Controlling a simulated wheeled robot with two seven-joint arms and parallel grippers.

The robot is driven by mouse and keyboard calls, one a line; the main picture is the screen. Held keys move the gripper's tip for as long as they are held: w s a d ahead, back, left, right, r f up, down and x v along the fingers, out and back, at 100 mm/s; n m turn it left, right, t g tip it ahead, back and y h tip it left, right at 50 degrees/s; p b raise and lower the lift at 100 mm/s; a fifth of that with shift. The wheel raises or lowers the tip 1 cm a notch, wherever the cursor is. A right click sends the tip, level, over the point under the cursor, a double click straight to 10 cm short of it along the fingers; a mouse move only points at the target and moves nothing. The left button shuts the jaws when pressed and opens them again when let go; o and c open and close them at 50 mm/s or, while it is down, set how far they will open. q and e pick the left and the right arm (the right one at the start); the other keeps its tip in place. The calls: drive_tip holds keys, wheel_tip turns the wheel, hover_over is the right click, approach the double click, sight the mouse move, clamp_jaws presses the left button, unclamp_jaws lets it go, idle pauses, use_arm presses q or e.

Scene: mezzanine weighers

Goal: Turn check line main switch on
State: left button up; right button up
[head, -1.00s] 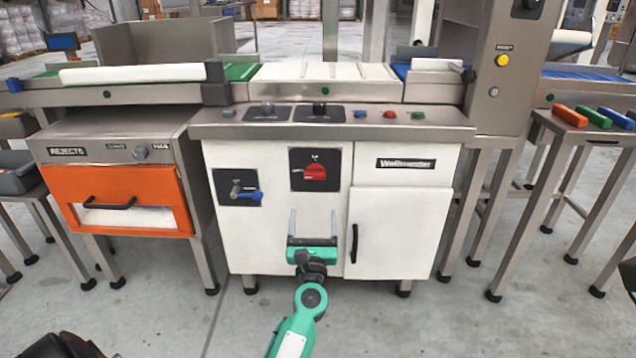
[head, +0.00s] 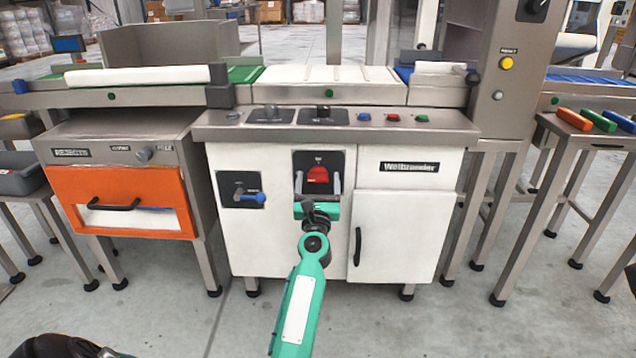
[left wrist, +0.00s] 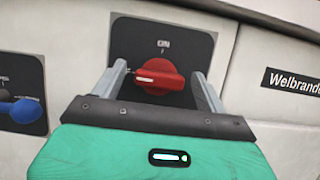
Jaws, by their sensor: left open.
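The main switch is a red rotary knob (head: 318,174) on a black plate (head: 334,160) on the white cabinet front. In the left wrist view the knob (left wrist: 160,77) shows a white mark on its left part, and the plate reads "ON" above it. The mark points left, not up at ON. My left gripper (head: 318,186) is open, its two fingers pointing at the plate, one on each side of the knob. In the left wrist view the fingers (left wrist: 160,82) flank the knob with gaps visible; whether they touch it I cannot tell. My right gripper is not in view.
A blue-handled lever (head: 252,198) sits on a black plate to the left. A white cabinet door (head: 405,235) with a black handle is to the right. Coloured buttons (head: 393,118) line the panel above. An orange reject drawer (head: 75,185) stands at left.

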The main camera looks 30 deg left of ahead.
use_arm(q)
drive_tip(key=c, duration=1)
